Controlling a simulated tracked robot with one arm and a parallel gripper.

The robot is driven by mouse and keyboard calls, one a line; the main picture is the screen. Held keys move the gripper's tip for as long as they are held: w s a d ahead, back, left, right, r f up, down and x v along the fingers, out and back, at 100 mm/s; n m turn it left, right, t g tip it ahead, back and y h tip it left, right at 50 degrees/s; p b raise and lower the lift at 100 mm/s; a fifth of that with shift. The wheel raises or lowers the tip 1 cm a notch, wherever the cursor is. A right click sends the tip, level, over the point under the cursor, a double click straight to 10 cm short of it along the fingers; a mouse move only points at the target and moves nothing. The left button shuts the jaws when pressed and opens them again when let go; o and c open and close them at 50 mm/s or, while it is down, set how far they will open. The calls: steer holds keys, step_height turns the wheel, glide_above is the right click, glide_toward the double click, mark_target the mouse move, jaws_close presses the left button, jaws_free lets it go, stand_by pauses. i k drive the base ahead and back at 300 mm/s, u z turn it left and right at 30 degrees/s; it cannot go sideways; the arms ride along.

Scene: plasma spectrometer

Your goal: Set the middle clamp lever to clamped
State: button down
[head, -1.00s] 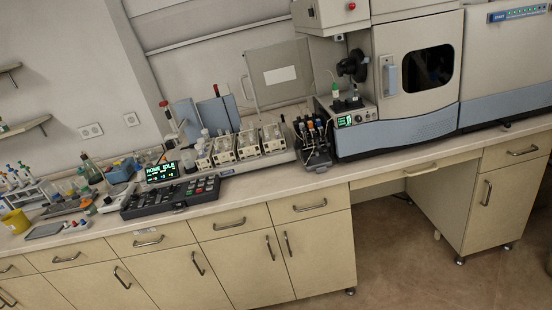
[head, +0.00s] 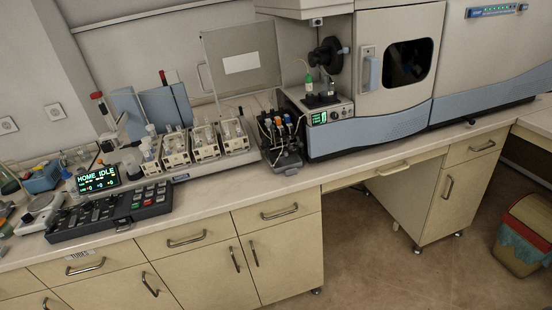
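A small dark pump-like unit (head: 284,158) stands on the bench just left of the large instrument. Its upper part carries several small upright parts with blue, orange and pale tops, which look like the clamp levers (head: 277,124). They are too small to tell which one is the middle lever or how it is set. Thin pale tubes run around the unit. My gripper is not in view.
The large grey-blue instrument (head: 398,133) fills the bench to the right. An autosampler with several racks (head: 205,145) stands to the left, beside a lit display (head: 91,181) and black keypad (head: 110,214). A bin (head: 525,235) stands on the floor at right; floor in front of the cabinets is clear.

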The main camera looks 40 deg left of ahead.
mark_target(291, 147)
steer(key=u, duration=0.1)
steer(key=i, duration=1)
steer(key=z, duration=0.1)
